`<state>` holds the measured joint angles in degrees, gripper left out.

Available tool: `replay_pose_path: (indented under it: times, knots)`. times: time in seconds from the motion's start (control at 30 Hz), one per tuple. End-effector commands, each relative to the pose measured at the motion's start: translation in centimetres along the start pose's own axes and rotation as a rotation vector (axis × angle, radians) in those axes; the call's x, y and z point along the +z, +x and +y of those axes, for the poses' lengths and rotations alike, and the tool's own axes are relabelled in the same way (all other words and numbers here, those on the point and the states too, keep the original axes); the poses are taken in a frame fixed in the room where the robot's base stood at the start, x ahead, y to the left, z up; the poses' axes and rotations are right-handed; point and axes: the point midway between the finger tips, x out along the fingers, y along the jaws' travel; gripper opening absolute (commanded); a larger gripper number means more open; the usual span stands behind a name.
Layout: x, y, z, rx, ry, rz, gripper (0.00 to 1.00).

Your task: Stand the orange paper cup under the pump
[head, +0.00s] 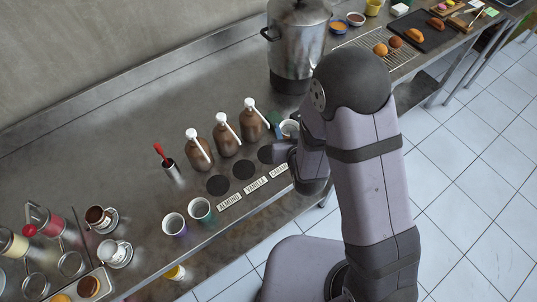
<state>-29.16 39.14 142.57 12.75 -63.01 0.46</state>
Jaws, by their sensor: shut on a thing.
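A paper cup (289,129) with a pale inside shows beside my wrist, at the right end of the pump row. My gripper (280,125) is shut on it, mostly hidden behind my arm. The cup's outer wall is hidden, so I cannot see its colour. Three brown pump bottles with white pumps stand in a row: almond (198,150), vanilla (226,138) and the rightmost (252,122). Dark round pads lie before them: left (218,185), middle (243,169) and right (266,154). The right label (279,170) is partly covered and seems to begin "CARAM".
Two other cups, purplish (174,224) and greenish (200,209), stand near the front edge. A red-handled tool in a metal holder (172,168) is left of the bottles. A large steel urn (297,50) stands behind. Jars crowd the left end; bare counter (120,165) lies between.

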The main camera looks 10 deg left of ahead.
Motion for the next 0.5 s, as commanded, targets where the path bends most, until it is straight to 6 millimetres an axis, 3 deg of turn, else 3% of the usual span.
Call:
replay_pose_path:
  times: [0.23,0.5]
  knots:
    - [0.1,-0.5,-3.2,-0.186,-0.102,0.004,0.22]
    - [-0.9,-1.2,-5.3,-0.329,-0.182,0.004,0.22]
